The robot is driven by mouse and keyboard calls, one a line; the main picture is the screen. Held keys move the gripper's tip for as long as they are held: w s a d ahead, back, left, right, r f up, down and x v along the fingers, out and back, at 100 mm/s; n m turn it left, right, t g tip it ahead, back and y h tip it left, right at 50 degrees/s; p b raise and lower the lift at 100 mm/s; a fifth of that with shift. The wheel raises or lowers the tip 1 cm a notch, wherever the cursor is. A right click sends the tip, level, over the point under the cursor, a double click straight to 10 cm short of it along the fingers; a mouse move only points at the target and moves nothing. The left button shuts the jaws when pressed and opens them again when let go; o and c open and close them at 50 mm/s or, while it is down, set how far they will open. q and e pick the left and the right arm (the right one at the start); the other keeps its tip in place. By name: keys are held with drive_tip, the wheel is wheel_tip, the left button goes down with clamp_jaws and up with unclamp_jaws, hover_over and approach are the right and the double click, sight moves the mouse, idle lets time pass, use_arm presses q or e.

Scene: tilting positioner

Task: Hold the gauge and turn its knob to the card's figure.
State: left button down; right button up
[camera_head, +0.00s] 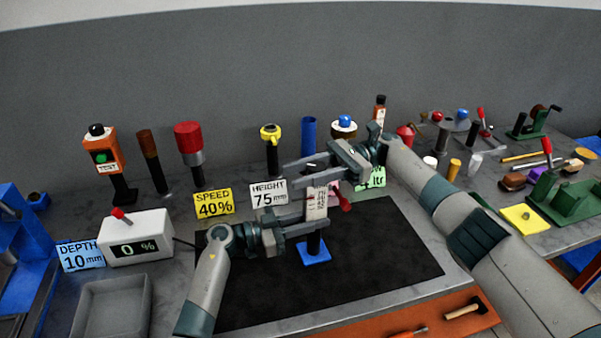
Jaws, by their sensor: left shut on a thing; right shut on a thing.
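The gauge (317,203) is a pale upright block with small markings, above a dark post on a blue square base (315,254) on the black mat. Its reading is too small to make out. My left gripper (322,208) is shut on the gauge body from the left. A red-tipped part (343,201) sticks out right of the gauge. The white card (269,194) reads HEIGHT 75 mm.
Other cards read SPEED 40% (214,205) and DEPTH 10 mm (81,256); a green card (372,178) is partly hidden. A white box (137,238) shows 0 %. Several tools stand along the back. The black mat (385,240) is clear around the base.

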drive_tip(key=shift+s+n+g, duration=0.15)
drive_tip(key=shift+n+g, duration=0.15)
drive_tip(key=shift+g, duration=0.1)
drive_tip(key=o, duration=1)
drive_tip(key=shift+o, duration=0.2)
drive_tip(key=shift+r, duration=0.1)
wheel_tip(320, 180, up, 10)
